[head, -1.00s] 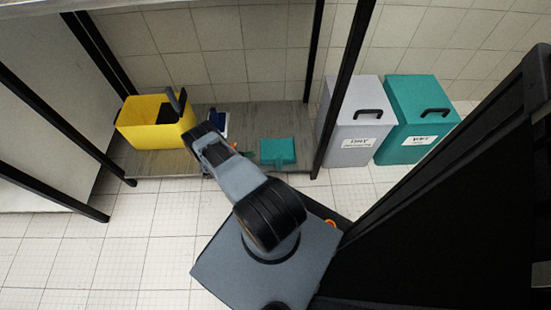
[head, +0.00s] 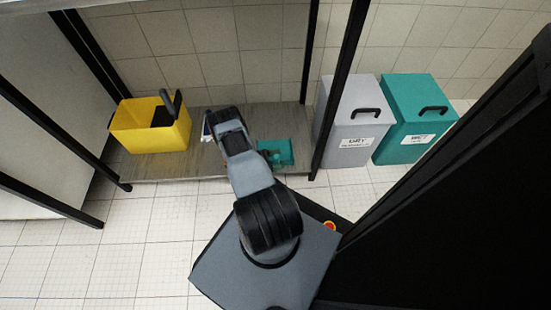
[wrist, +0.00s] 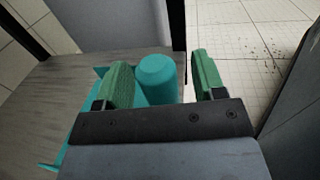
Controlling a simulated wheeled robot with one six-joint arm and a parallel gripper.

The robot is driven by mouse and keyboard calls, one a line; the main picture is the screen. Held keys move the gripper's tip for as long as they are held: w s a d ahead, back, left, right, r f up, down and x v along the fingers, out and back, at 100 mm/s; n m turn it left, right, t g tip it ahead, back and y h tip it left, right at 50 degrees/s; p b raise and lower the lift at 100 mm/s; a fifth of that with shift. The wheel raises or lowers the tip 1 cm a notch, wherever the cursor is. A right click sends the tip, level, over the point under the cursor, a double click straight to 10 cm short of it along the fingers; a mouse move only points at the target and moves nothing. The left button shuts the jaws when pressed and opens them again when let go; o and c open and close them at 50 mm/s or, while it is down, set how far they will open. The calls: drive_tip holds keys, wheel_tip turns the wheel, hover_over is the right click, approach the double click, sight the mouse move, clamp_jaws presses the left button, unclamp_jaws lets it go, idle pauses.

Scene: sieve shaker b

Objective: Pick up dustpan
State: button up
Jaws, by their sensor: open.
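The teal dustpan (head: 285,152) lies on the low grey shelf, to the right of my arm in the head view. In the wrist view its rounded handle (wrist: 157,74) shows between the two green fingers of my gripper (wrist: 161,76). The fingers are apart, with a gap between the handle and the right finger. The left finger overlaps the handle's left side in the picture; whether they touch I cannot tell. My gripper and palm hide much of the pan; a teal edge shows at lower left.
A yellow bucket (head: 152,128) stands on the shelf's left part. A white and blue item (head: 207,126) is partly behind my arm. Black posts (head: 340,90) frame the shelf. Grey (head: 352,125) and teal (head: 413,120) lidded bins stand right. Dark specks (wrist: 258,47) lie on the tiled floor.

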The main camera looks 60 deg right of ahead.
drive_tip(key=shift+s+d, duration=0.5)
clamp_jaws()
idle(0.3)
